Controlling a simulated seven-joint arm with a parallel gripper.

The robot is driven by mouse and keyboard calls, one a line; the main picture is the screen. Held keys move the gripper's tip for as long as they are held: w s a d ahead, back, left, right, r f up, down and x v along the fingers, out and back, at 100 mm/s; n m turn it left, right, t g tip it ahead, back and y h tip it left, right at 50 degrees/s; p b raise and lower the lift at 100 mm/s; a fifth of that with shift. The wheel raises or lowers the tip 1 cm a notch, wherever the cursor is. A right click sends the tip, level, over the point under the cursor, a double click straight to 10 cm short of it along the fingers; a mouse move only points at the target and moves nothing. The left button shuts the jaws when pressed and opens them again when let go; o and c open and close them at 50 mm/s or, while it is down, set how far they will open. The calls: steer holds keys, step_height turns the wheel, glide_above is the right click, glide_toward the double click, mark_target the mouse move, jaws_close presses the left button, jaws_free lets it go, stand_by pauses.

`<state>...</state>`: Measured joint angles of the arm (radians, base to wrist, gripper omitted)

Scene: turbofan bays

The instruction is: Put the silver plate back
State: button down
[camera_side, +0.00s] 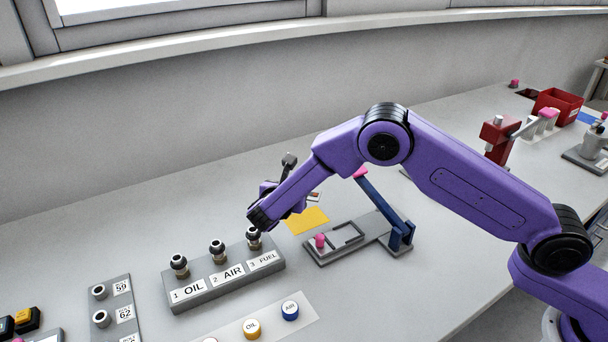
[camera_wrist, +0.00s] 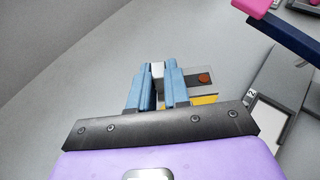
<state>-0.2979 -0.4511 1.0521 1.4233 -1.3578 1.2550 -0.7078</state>
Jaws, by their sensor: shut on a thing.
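My gripper (camera_wrist: 158,78) is shut on the silver plate (camera_wrist: 210,80), a small grey piece with a reddish-brown round spot that sticks out to the right of the blue fingers. In the side view a small part of the plate (camera_side: 314,196) shows beside my wrist, near the yellow sheet (camera_side: 308,221). The arm hides most of the fingers there. A grey fixture (camera_side: 326,256) with a framed recess, a pink knob (camera_side: 320,240) and a raised blue lever (camera_side: 382,203) stands to the right of the yellow sheet. I cannot tell how high the plate is.
A grey block (camera_side: 215,290) labelled OIL, AIR and FUEL with several fittings stands in front, left of the fixture. A strip (camera_side: 270,328) with coloured caps lies nearer. A red clamp (camera_side: 497,138) and red bin (camera_side: 560,103) are far right. The table behind is clear.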

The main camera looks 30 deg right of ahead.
mark_target(295, 221)
steer(key=shift+f, duration=3.35)
steer(key=shift+f, duration=0.7)
steer(key=c, duration=1)
jaws_free()
